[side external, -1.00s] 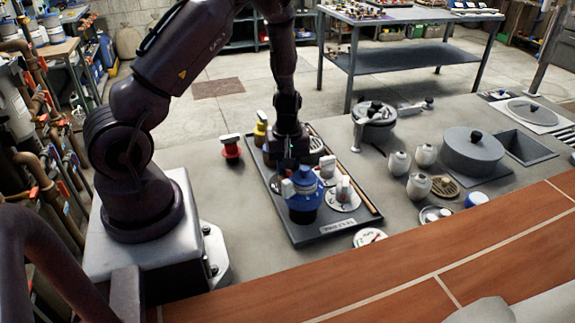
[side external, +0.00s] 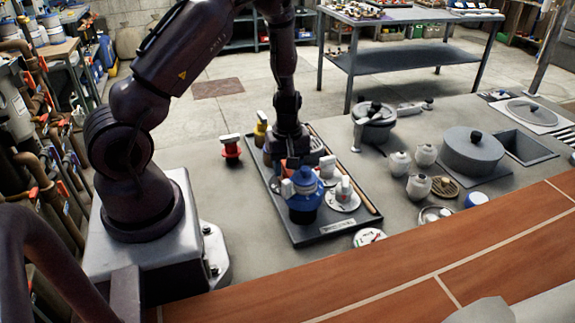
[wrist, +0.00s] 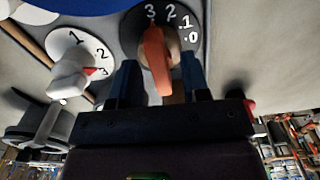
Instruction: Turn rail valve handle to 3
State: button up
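An orange valve handle (wrist: 157,55) sits on a dark round dial (wrist: 132,38) marked 3, 2, 1, 0 in the wrist view. The handle's far end points close to the 3. My gripper (wrist: 160,78) has its two dark fingers apart, one on each side of the handle, with a narrow gap visible at the right finger. In the side view my gripper (side external: 288,150) is low over the tray, its fingertips mostly hidden behind a blue valve (side external: 305,198). A bit of orange shows above that valve; the dial is hidden there.
A white dial (wrist: 92,50) with a white handle stands left of the dark dial in the wrist view. The dark tray (side external: 335,234) also holds a yellow-topped valve (side external: 260,130). A red valve (side external: 231,149) stands left of it.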

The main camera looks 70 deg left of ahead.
notch_tip(320, 180, up, 13)
dwell(0.6)
jog(key=shift+o, duration=0.4)
